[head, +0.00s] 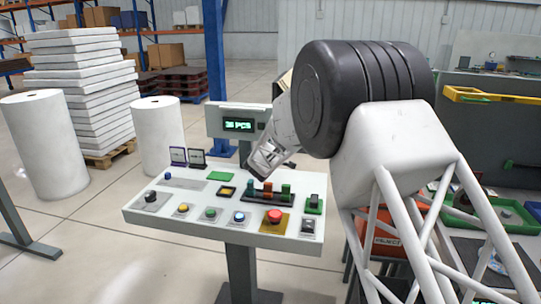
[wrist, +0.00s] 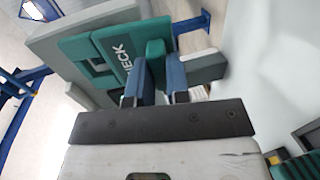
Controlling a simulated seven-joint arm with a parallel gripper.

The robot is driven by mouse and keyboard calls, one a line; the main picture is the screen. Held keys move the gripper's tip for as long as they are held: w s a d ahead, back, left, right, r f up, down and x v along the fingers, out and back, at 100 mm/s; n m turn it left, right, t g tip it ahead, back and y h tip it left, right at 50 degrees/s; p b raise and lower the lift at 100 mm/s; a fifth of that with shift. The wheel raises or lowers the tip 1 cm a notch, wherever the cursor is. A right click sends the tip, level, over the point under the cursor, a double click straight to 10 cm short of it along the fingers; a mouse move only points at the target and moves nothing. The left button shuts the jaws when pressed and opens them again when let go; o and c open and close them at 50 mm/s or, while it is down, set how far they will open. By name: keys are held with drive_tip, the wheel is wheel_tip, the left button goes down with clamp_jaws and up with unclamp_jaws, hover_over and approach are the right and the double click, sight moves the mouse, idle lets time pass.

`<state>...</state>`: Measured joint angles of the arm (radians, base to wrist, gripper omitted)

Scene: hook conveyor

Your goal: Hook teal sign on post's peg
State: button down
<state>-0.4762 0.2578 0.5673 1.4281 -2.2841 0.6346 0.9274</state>
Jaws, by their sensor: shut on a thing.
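The teal sign (wrist: 108,48) shows in the wrist view, with pale letters reading "HECK" in part and a rectangular opening. My gripper (wrist: 160,82) is shut on a teal block-like part of it, between two blue fingers. The sign lies in front of a grey panel, and I cannot tell whether they touch. In the head view my arm hides the sign and the fingertips. I cannot make out the post's peg for certain; a blue bar (wrist: 191,22) shows just beyond the sign in the wrist view.
A control console (head: 225,205) with several buttons and switches stands below my arm, with a display (head: 238,125) behind it. White rolls (head: 45,140) and stacked slabs (head: 85,80) stand at the left. A green tray (head: 490,212) lies at the right.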

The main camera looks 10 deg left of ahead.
drive_tip(key=shift+w, duration=0.6)
drive_tip(key=shift+w+f, duration=0.3)
drive_tip(key=shift+w, duration=0.3)
drive_tip(key=shift+f, duration=0.1)
drive_tip(key=c, duration=1)
unclamp_jaws()
drive_tip(key=shift+v, duration=3.85)
